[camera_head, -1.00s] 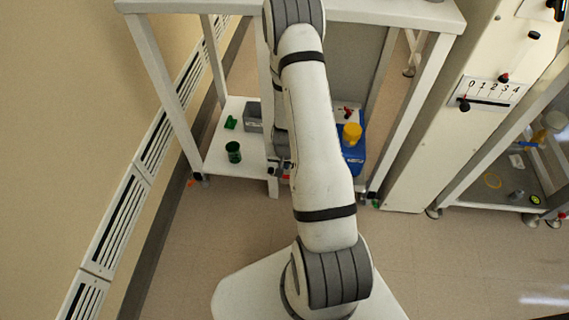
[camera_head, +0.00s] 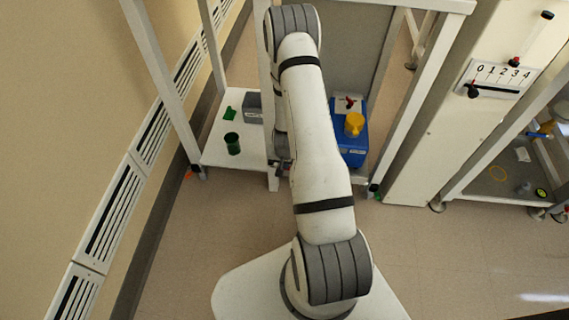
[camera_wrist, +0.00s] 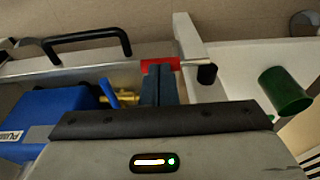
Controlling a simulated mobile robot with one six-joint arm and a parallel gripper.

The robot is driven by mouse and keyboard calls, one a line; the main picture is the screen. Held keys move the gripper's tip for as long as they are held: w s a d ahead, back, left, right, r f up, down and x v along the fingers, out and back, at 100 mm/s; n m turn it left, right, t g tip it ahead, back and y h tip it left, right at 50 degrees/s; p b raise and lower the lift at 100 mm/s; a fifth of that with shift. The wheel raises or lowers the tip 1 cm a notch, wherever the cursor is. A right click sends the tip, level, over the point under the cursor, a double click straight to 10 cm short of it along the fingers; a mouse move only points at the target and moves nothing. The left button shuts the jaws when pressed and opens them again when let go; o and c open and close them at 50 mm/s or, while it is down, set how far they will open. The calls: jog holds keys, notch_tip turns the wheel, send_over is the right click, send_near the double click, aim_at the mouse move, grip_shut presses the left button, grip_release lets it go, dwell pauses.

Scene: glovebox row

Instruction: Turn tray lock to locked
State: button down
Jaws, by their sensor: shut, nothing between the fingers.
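A red piece with a thin metal rod (camera_wrist: 160,66) lies just beyond my fingertips in the wrist view. It looks like the handle of the tray lock, but its setting cannot be read. My gripper (camera_wrist: 160,88) is shut and empty, its fingers pointing at the red piece. Whether they touch it I cannot tell. In the head view my arm hides the gripper and most of this spot. A black bar handle (camera_wrist: 88,42) stands to the left of the red piece.
A blue box (camera_wrist: 42,120) is close on the left, with a yellow-topped item (camera_head: 354,124) on it. A green cup (camera_wrist: 285,90) stands on the white shelf to the right. A grey block (camera_head: 252,107) is behind. A 0–4 scale panel (camera_head: 497,76) is at right.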

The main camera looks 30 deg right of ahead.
jog(key=shift+d+f, duration=0.15)
jog(key=shift+f, duration=0.05)
jog(key=shift+s+d+f+b, duration=0.15)
jog(key=shift+f+b, duration=0.4)
jog(key=shift+f, duration=0.05)
jog(key=shift+s+d+f+b, duration=0.15)
jog(key=shift+f+b, duration=0.35)
jog(key=shift+f, duration=0.05)
jog(key=shift+f+b, duration=0.75)
jog(key=shift+f, duration=0.65)
jog(key=s+d+r+p, duration=0.4)
jog(key=s+d+r, duration=0.2)
jog(key=r, duration=0.3)
jog(key=shift+s+d+r, duration=0.25)
jog(key=shift+s+d, duration=0.05)
jog(key=shift+s, duration=0.55)
